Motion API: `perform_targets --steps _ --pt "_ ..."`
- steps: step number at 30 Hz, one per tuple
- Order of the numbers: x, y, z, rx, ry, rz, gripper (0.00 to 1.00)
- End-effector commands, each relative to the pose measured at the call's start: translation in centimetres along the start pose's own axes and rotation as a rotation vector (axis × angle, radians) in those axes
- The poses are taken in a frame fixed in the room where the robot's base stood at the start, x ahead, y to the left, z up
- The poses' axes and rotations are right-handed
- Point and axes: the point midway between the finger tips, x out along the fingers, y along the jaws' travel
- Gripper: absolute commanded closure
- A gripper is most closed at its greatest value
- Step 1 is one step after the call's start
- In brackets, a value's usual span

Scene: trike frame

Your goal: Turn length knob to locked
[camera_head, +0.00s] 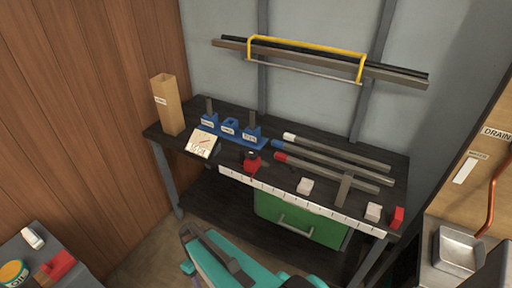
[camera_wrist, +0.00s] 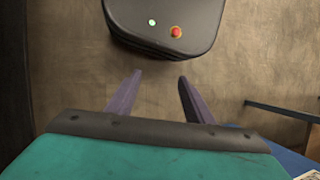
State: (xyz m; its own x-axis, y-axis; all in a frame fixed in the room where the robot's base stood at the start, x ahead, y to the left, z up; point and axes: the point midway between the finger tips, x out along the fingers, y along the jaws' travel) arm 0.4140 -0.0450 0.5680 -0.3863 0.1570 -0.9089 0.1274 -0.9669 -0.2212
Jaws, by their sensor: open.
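A small red and black part (camera_head: 251,162) stands at the left end of a white marked scale (camera_head: 300,201) along the front edge of the dark bench. It may carry the length knob, but it is too small to tell, and its setting cannot be read. My gripper (camera_wrist: 160,76) shows in the wrist view with its two purple-grey fingers apart and nothing between them. It points over bare floor, away from the bench.
The dark bench (camera_head: 390,166) carries metal tubes (camera_head: 335,157), blue holders (camera_head: 229,129), a white card (camera_head: 203,144) and a red block (camera_head: 396,217). A green drawer box (camera_head: 300,222) is below.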

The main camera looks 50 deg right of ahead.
Motion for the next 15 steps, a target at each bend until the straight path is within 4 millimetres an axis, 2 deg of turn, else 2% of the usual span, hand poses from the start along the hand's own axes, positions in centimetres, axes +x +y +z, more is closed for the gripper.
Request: perform_targets --steps 1,6,15 --pt "-2.0 1.3 -1.0 -0.021 0.023 -0.013 0.53" --pt "-7.5 4.9 -2.7 -0.116 0.091 -0.051 0.53" --pt "-18.1 12.3 -3.6 -0.292 0.226 -0.078 0.53"
